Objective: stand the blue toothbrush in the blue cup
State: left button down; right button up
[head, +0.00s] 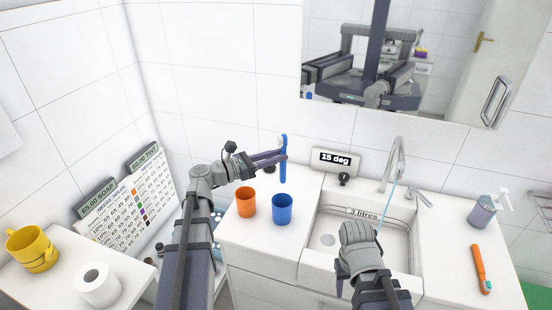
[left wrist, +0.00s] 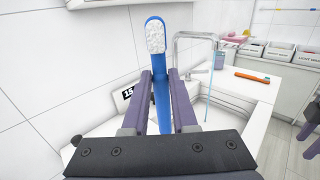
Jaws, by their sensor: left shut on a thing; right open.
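The blue toothbrush (head: 283,172) is upright, bristle head up, between the fingers of my left gripper (head: 284,157). My left gripper is shut on its handle. In the left wrist view the white bristles (left wrist: 156,36) rise above the fingers (left wrist: 162,78). In the head view the toothbrush's lower end shows just above the rim of the blue cup (head: 282,211), with a small gap in the picture. The blue cup stands upright on the white counter. My right arm's wrist is in front of the sink; its gripper fingers are hidden.
An orange cup (head: 246,203) stands just left of the blue cup. The sink (head: 329,207) and tap (head: 393,160) are to the right. An orange toothbrush (head: 481,268) and a soap bottle (head: 483,211) are on the right counter. A yellow mug (head: 32,249) and paper roll (head: 97,285) are at left.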

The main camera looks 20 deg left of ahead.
pick_arm(q)
jog(key=shift+f, duration=0.15)
notch_tip(320, 180, down, 13)
jog(key=b, duration=1.3)
dwell(0.3)
jog(key=c, duration=0.6)
grip_release()
jog(key=shift+v, duration=3.95)
